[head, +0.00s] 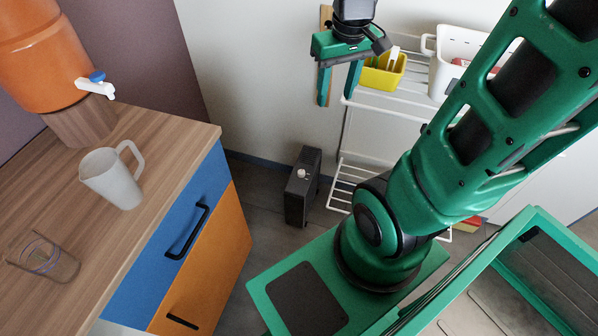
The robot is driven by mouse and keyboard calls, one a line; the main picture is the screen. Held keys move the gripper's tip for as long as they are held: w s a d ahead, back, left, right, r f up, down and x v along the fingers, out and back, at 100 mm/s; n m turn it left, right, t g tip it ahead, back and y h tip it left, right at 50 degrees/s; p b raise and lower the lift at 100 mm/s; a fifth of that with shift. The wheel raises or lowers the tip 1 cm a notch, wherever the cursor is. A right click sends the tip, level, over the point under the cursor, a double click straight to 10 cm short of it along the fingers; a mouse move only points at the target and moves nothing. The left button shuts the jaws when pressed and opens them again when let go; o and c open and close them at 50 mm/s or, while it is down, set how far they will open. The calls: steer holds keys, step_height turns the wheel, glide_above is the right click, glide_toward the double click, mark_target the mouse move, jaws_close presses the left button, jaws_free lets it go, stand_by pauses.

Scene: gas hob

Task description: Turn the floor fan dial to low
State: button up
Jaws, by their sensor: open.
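A dark grey box-shaped unit (302,190), which I take to be the floor fan, stands upright on the floor near the wall, between the cabinet and the wire rack.
A counter (150,150) with a pitcher (113,178), a glass (44,258) and an orange dispenser (40,60) stands at left. A white wire rack (345,185) holding a yellow bin (382,76) stands right of the unit. Some bare floor (262,215) shows before the unit.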

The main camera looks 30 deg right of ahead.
steer(key=w+f+n, duration=0.2)
steer(key=w, duration=0.4)
steer(key=n+g, duration=0.2)
steer(key=n, duration=0.8)
glide_above(301, 172)
step_height(301, 172, down, 46)
steer(key=shift+y, duration=0.4)
step_height(301, 172, down, 11)
steer(key=shift+w+f, duration=0.1)
steer(key=shift+c, duration=0.4)
